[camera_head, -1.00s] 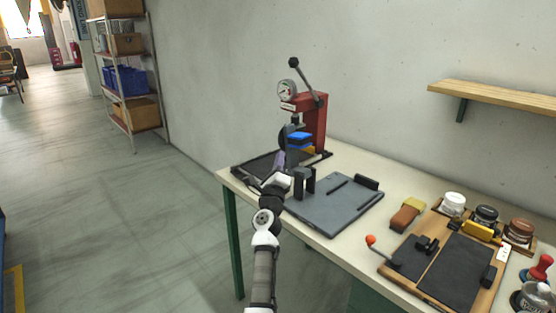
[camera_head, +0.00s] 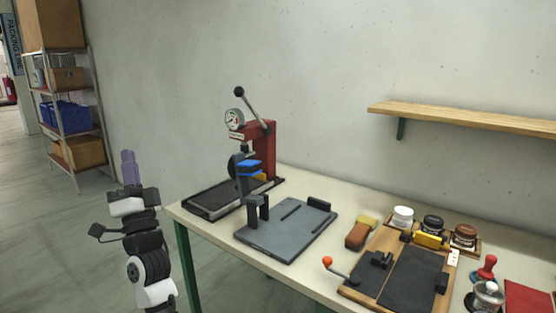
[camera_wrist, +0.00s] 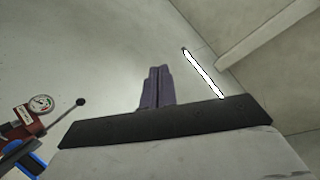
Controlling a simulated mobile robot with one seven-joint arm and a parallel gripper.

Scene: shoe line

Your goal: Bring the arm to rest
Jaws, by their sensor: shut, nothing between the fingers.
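My gripper (camera_head: 129,167) is at the left in the head view, raised upright beside the left end of the workbench and clear of it. Its purple-grey fingers point up and are shut together with nothing between them. In the wrist view the closed fingers (camera_wrist: 157,87) stand in the middle against the grey wall. My arm runs down from the gripper to the bottom edge of the head view.
The workbench (camera_head: 215,234) carries a red press (camera_head: 262,140), a grey plate fixture (camera_head: 285,232), a brush (camera_head: 361,232), jars and a wooden board. A wall shelf (camera_head: 465,118) is at right. A storage rack (camera_head: 70,130) stands behind at left. Floor between is clear.

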